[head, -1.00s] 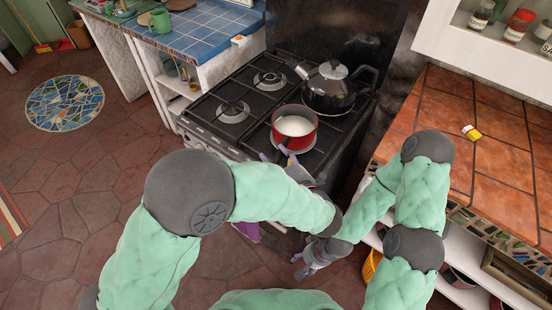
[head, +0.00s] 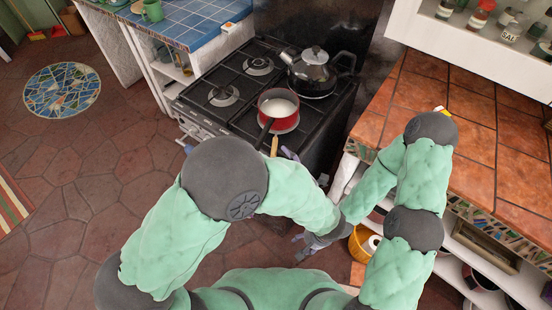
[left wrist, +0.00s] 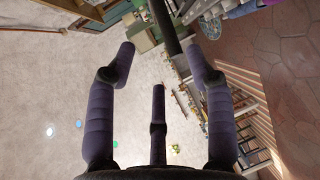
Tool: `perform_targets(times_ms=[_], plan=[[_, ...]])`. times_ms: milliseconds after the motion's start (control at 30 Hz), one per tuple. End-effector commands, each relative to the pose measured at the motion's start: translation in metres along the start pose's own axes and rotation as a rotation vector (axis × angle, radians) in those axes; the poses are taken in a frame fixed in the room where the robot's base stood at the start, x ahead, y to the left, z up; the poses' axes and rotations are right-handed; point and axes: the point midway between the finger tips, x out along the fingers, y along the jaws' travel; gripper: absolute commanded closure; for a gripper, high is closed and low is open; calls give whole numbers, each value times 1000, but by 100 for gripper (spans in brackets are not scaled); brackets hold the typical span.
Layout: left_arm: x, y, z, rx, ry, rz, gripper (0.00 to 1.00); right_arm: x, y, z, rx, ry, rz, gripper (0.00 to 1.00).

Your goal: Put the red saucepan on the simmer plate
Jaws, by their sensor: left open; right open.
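The red saucepan (head: 278,123), with white contents, stands upright on the front right burner of the stove. My left gripper (head: 286,154) is open just below the pan, near the handle, mostly hidden behind my left arm. In the left wrist view its fingers (left wrist: 161,60) are apart, with a dark bar (left wrist: 165,25) beyond them that I cannot identify. My right gripper (head: 312,247) is open, low before the stove.
A black kettle (head: 314,74) stands on the back right burner, close behind the pan. The two left burners (head: 223,95) are empty. A blue tiled counter (head: 190,30) lies to the left. A terracotta counter (head: 480,150) lies right, with shelves and an orange bucket (head: 362,243) below.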

Motion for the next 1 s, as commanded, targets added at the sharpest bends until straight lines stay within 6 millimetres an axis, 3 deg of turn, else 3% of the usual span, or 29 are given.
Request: perform_targets(times_ms=[133, 200, 267, 367, 500, 600, 767, 900, 933, 1000], plan=[[1, -3, -3, -6, 9, -11, 47, -1, 0, 0, 0, 0, 0, 46], [7, -14, -12, -31, 44, -54, 47, -1, 0, 0, 0, 0, 0, 46], [16, -33, -29, -81, 107, -125, 47, 0, 0, 0, 0, 0, 0, 46], [28, -84, -74, -238, 300, -303, 47, 0, 0, 0, 0, 0, 0, 46], [11, -169, -146, -616, 750, -546, 47, -1, 0, 0, 0, 0, 0, 46], [-21, -215, -175, -930, 1125, -617, 47, -1, 0, 0, 0, 0, 0, 46], [-69, -264, -180, -1461, 1770, -511, 47, -1, 0, 0, 0, 0, 0, 46], [-77, -287, -162, -1919, 2325, -143, 47, -1, 0, 0, 0, 0, 0, 46], [-73, -290, -158, 1994, -2410, 28, 47, -1, 0, 0, 0, 0, 0, 46], [-60, -296, -153, 1809, -2170, -229, 47, -1, 0, 0, 0, 0, 0, 46]])
